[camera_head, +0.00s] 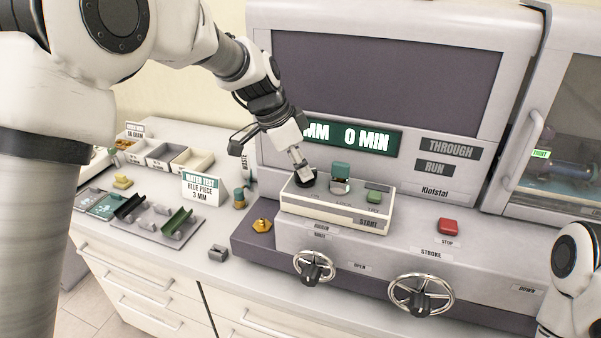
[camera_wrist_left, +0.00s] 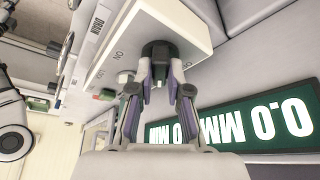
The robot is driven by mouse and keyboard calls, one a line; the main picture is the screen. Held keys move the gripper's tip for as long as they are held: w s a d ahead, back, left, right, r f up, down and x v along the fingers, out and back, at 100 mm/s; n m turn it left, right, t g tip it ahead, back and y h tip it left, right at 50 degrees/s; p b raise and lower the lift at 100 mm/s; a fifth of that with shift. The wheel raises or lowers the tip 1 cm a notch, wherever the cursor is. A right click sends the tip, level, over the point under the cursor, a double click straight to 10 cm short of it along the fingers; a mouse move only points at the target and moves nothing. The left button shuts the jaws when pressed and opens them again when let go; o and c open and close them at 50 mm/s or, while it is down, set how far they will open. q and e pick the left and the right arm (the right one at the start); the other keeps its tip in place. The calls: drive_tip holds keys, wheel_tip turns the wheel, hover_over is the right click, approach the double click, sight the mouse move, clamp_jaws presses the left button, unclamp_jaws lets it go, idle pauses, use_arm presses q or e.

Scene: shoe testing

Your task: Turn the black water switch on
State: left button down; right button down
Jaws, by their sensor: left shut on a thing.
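The black water switch (camera_wrist_left: 157,50) is a dark round knob on the light control box, seen close in the left wrist view. In the head view the switch (camera_head: 306,182) shows as a dark disc at the left end of the box (camera_head: 335,212), partly hidden by my gripper. My left gripper (camera_wrist_left: 158,80) is shut on the switch, one finger on each side; it also shows from above in the head view (camera_head: 303,173). An "ON" label and part of another label show on the box beside the switch. My right gripper is not in view.
A red STOP button (camera_head: 447,226) and two handwheels (camera_head: 314,266) are on the machine. Trays with parts (camera_head: 170,222) lie on the left counter.

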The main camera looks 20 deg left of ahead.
use_arm(q)
drive_tip(key=m+g, duration=0.1)
drive_tip(key=m, duration=0.2)
drive_tip(key=shift+f+m+h, duration=0.15)
drive_tip(key=shift+m+h, duration=0.15)
drive_tip(key=shift+w+f+m+g+p, duration=0.15)
drive_tip(key=shift+m+g+p, duration=0.7)
drive_tip(key=shift+m, duration=0.95)
drive_tip(key=c, duration=1.1)
unclamp_jaws()
drive_tip(key=shift+d, duration=0.25)
drive_tip(key=shift+w, duration=0.1)
drive_tip(key=v, duration=1.2)
drive_tip(key=shift+w, duration=0.1)
